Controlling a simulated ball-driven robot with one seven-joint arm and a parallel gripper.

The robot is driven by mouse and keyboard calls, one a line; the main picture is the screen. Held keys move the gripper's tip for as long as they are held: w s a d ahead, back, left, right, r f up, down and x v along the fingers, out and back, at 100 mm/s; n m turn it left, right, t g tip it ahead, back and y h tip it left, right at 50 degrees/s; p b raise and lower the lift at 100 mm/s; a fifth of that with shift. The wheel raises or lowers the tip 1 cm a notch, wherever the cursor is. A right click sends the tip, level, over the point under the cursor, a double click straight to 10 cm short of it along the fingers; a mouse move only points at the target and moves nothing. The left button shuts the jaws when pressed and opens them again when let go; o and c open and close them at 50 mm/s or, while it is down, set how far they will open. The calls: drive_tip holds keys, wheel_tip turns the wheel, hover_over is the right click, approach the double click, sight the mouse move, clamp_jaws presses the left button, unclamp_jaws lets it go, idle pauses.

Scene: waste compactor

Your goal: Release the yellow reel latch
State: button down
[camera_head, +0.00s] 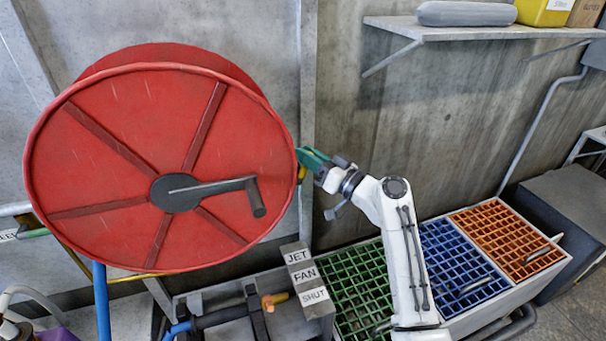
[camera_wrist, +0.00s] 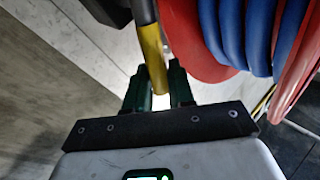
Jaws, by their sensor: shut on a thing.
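The yellow latch (camera_wrist: 152,55) is a bar coming down from a grey part at the top of the wrist view, beside the red reel's rim. Its lower end is between the two dark green fingers of my gripper (camera_wrist: 160,78), which is shut on it. In the head view, the large red reel (camera_head: 120,140) stands at the left with a dark crank (camera_head: 225,187) on its hub. My gripper (camera_head: 312,159) is at the reel's right edge. Only a small bit of the yellow latch (camera_head: 301,174) shows there, and the rest is hidden by the reel and my gripper.
Blue hose (camera_wrist: 230,35) is wound on the reel. Green (camera_head: 352,290), blue (camera_head: 460,262) and orange (camera_head: 508,238) grates lie to the right. A shelf (camera_head: 470,32) is on the wall above.

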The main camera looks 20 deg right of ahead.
drive_tip(key=d+f+m+t+h+b, duration=0.4)
drive_tip(key=m+t+h+b, duration=0.1)
drive_tip(key=m+b, duration=0.8)
drive_tip(key=t+b, duration=0.1)
drive_tip(key=b, duration=0.1)
drive_tip(key=shift+d+f+m+b, duration=0.25)
drive_tip(key=shift+f+m+b, duration=0.05)
drive_tip(key=shift+f+b, duration=0.1)
drive_tip(key=shift+d+t+h, duration=0.1)
drive_tip(key=shift+t+h, duration=0.2)
drive_tip(key=shift+h, duration=0.1)
drive_tip(key=c, duration=1.1)
unclamp_jaws()
drive_tip(key=b+v, duration=0.1)
drive_tip(key=v, duration=1)
drive_tip(key=shift+r, duration=0.1)
